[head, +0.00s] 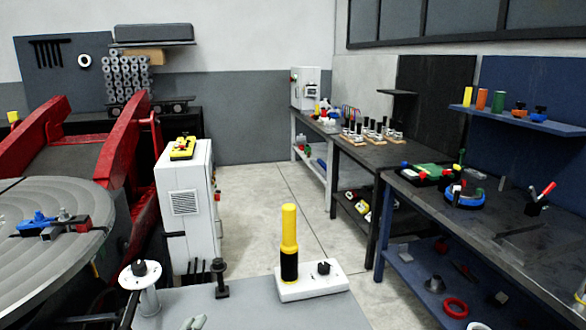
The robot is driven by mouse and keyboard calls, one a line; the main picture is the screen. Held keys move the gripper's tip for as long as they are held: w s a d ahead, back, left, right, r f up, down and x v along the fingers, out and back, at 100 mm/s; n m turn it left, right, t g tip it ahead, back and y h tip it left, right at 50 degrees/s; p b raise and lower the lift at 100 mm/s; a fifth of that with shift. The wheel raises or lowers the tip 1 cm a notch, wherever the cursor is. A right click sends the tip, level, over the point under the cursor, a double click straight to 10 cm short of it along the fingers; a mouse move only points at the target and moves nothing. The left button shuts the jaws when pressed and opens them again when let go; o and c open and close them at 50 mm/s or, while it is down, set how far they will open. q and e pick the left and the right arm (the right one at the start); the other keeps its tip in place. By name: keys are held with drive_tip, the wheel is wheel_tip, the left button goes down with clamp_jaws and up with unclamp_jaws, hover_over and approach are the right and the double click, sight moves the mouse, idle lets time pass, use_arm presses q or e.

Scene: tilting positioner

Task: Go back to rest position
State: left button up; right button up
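Neither of my grippers can be made out in the head view. The tilting positioner's round grey table (50,265) is at the left, between red side frames (115,165). A blue and red clamp-like part (50,226) sits on the round table. In front of me is a grey work surface (250,312). A yellow and black cylinder (289,245) stands upright on a white base (322,280) there. A dark bolt-like part (221,278) stands to its left, and a white spool-shaped stand (142,287) is further left.
A white cabinet (188,215) with a yellow control box (183,149) stands beside the positioner. Dark workbenches (510,235) with tools and parts line the right side. Free concrete floor (262,200) runs between the cabinet and the benches.

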use_arm(q)
drive_tip(key=s+a+f+n+g, duration=0.2)
drive_tip(key=s+f+n+g, duration=0.4)
drive_tip(key=s+f, duration=0.45)
drive_tip(key=s+a+f+n+g, duration=0.1)
drive_tip(key=s+f+n+g, duration=0.6)
drive_tip(key=s, duration=0.7)
wheel_tip(320, 180, down, 27)
drive_tip(key=s+m, duration=0.1)
drive_tip(key=s, duration=0.1)
drive_tip(key=s+a+f+g, duration=0.1)
drive_tip(key=s+a+f, duration=0.2)
drive_tip(key=s+f, duration=1.2)
drive_tip(key=shift+s+f+g+y, duration=0.15)
drive_tip(key=shift+s+g+y, duration=0.25)
drive_tip(key=shift+s, duration=0.1)
